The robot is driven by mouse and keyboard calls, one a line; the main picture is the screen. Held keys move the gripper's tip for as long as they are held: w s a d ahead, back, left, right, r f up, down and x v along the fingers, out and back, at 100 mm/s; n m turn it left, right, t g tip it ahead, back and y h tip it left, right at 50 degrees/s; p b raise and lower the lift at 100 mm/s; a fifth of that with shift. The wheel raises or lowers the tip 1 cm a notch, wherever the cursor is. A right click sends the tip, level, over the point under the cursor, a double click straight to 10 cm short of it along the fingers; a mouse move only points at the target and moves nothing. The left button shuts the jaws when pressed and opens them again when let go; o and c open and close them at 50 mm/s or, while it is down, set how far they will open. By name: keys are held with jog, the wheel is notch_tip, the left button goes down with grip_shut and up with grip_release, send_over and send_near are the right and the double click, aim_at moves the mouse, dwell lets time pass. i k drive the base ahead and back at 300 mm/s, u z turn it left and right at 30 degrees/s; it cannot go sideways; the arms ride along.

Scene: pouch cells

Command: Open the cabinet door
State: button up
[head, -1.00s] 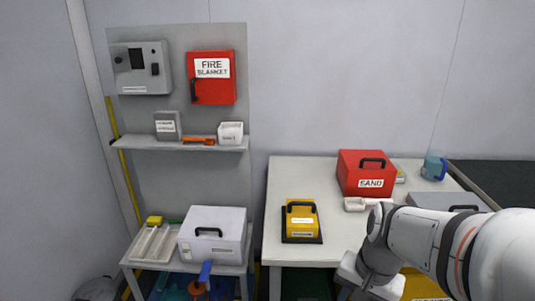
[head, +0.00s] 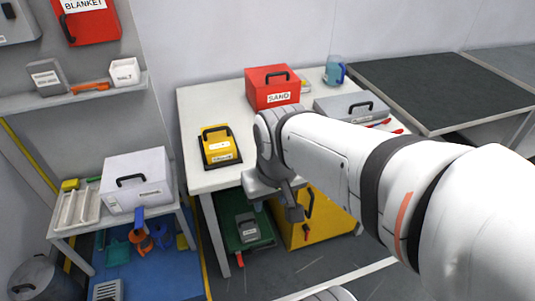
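A yellow cabinet (head: 326,222) stands on the floor under the white table. Its front has a dark upright handle (head: 309,203) and a small red piece (head: 306,232) lower down. The door looks closed. My gripper (head: 281,208) hangs at the end of my white arm, in front of the table's front edge and left of the handle in the picture. It covers part of the cabinet's left side. I see no contact with the handle. The fingers are small and partly hidden, so their opening is unclear.
The white table (head: 200,179) carries a yellow case (head: 219,146), a red SAND box (head: 272,88), a grey case (head: 350,106) and a blue mug (head: 335,70). A green crate (head: 232,240) stands left of the cabinet. Floor is open in front.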

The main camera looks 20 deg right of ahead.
aim_at(325, 220)
jog(key=u, duration=0.05)
jog(key=k, duration=0.5)
jog(key=z, duration=0.9)
jog(key=i, duration=0.6)
jog(key=u, duration=0.15)
